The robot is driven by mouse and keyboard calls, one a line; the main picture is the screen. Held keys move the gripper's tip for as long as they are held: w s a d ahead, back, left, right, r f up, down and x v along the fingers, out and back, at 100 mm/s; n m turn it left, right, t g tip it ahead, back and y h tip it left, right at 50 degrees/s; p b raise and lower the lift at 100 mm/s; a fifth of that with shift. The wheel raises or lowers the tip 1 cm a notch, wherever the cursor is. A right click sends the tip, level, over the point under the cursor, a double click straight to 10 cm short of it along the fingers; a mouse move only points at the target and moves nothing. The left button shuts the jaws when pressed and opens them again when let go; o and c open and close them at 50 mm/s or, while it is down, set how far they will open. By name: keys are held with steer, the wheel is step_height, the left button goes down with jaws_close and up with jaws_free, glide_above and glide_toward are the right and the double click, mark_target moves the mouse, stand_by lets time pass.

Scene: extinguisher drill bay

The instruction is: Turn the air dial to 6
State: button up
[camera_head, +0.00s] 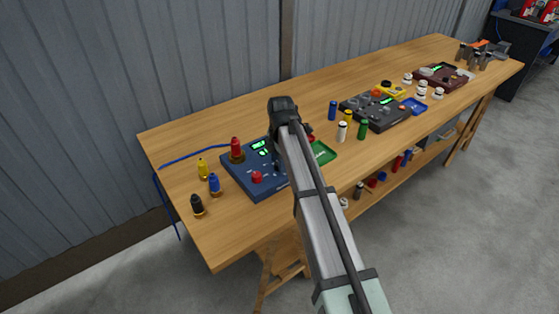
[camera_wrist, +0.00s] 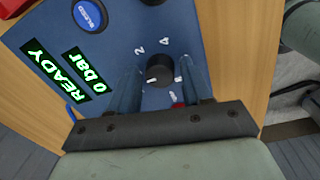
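The air dial (camera_wrist: 160,71) is a round black knob on the blue control panel (camera_wrist: 112,30), in the middle of the wrist view. Around it are white numerals; 2 and 4 read clearly, others are partly hidden or blurred. A small white mark on the knob faces the lower left, away from the 2 and 4. My gripper (camera_wrist: 161,68) has one finger on each side of the knob, with a narrow gap seeming to show at both sides. In the head view my arm hides the dial on the blue panel (camera_head: 240,181).
A green display (camera_wrist: 85,73) reads READY and 0 bar. A blue BLEED button (camera_wrist: 90,14) is near the dial. Red (camera_head: 236,149), yellow (camera_head: 203,169), blue (camera_head: 214,184) and black (camera_head: 197,205) bottle-like items stand around the panel's left. A green tray (camera_head: 322,153) lies at right.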

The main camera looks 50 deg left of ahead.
steer(key=c, duration=0.8)
